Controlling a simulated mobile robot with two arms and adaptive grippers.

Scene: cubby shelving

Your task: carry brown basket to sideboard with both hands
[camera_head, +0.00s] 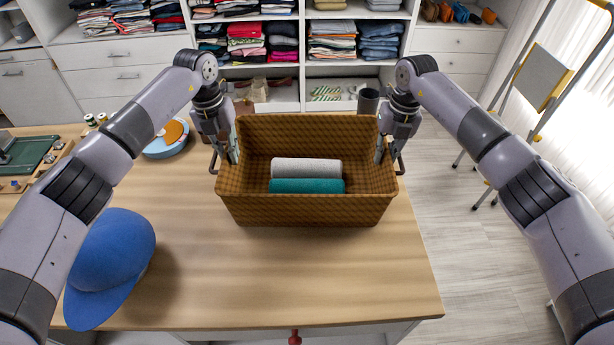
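The brown basket (305,210) is upright on or just above the wooden table (330,280) near its right end; I cannot tell if its bottom touches. Inside lie a grey rolled towel (307,168) and a teal rolled towel (307,186). My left gripper (232,158) is at the basket's left end wall, with its fingers at the rim. My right gripper (384,156) is at the right end wall in the same way. The fingers look close around the walls, but the grip itself is too small to make out. No piece is clearly named as the sideboard.
A blue hat (112,262) lies at the table's left front. Shelving (360,72) fills the back; a stepladder (545,80) stands right on open floor.

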